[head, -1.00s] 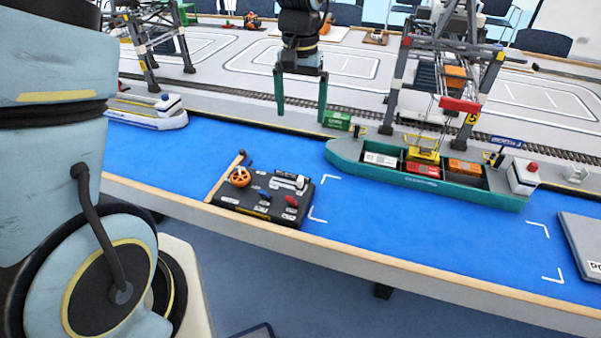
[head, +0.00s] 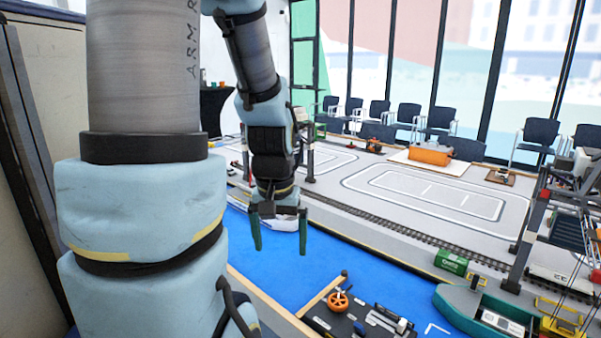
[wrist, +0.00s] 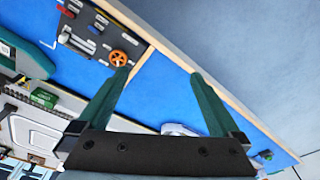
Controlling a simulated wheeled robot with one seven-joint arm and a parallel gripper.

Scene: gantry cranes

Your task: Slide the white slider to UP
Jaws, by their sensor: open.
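The dark control panel (head: 322,319) sits at the bottom of the head view, partly cut off by the frame edge. It carries an orange handwheel (head: 338,301) and, to its right, the white slider (head: 402,325) on a pale track. The panel also shows at the upper left of the wrist view (wrist: 100,27), with the slider (wrist: 65,38) left of the handwheel. The label UP cannot be read. My gripper (head: 280,250) is open and empty, pointing down above the blue surface, left of the panel and apart from it. Its fingers also show in the wrist view (wrist: 157,77).
A wooden edge (head: 265,297) borders the blue surface. A green ship (head: 466,306) and a green container (head: 451,262) are right of the panel, near a gantry crane (head: 535,220). A white boat (head: 285,224) is behind my gripper. Blue surface left of the panel is clear.

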